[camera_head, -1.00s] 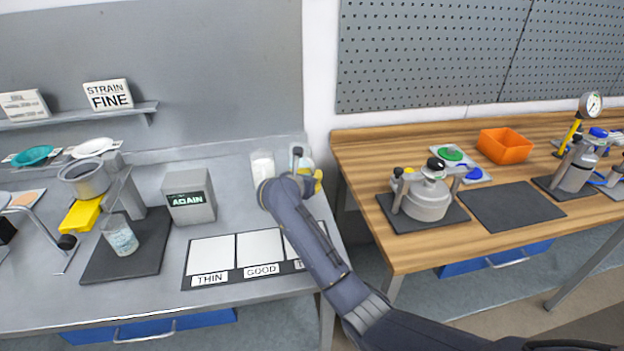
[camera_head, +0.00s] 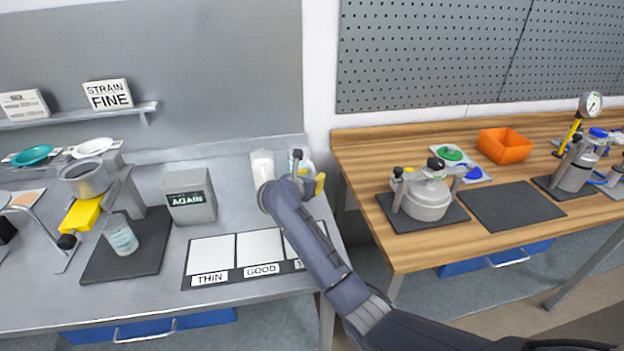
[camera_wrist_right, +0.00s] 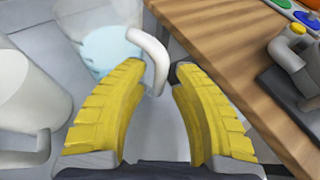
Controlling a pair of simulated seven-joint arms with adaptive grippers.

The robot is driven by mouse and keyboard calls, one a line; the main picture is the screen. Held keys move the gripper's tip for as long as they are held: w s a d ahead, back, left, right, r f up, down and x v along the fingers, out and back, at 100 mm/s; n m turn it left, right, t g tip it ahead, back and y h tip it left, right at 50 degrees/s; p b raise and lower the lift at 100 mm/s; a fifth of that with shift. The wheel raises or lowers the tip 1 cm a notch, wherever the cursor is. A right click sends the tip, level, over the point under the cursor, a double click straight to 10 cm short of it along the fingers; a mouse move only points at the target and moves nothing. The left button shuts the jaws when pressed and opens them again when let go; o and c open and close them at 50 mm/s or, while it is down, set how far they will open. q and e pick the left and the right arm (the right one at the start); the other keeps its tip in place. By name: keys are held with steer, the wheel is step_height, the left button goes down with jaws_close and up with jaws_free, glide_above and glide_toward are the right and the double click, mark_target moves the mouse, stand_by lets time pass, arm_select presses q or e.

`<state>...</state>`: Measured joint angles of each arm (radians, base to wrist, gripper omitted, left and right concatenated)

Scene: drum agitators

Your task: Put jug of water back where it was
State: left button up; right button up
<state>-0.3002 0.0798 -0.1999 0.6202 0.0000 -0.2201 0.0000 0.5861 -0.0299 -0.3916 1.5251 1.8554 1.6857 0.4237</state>
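The jug of water (camera_head: 308,167) stands on the grey bench near its right edge, partly hidden behind my right arm. In the right wrist view the clear jug (camera_wrist_right: 105,45) holds pale blue water, and its white handle (camera_wrist_right: 150,58) reaches toward my fingertips. My right gripper (camera_head: 314,181) is beside the jug. In the right wrist view its yellow fingers (camera_wrist_right: 158,72) are apart, with the handle's end between or just beyond the tips; contact is not clear. My left gripper is not in view.
A white jug (camera_head: 262,168) stands close to the left of the water jug. The THIN and GOOD board (camera_head: 237,273) lies in front. An AGAIN box (camera_head: 188,197) and a cup (camera_head: 120,236) on a dark mat are left. A wooden bench (camera_head: 362,160) stands right, across a gap.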

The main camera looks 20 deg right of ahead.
steer(key=shift+v, duration=3.75)
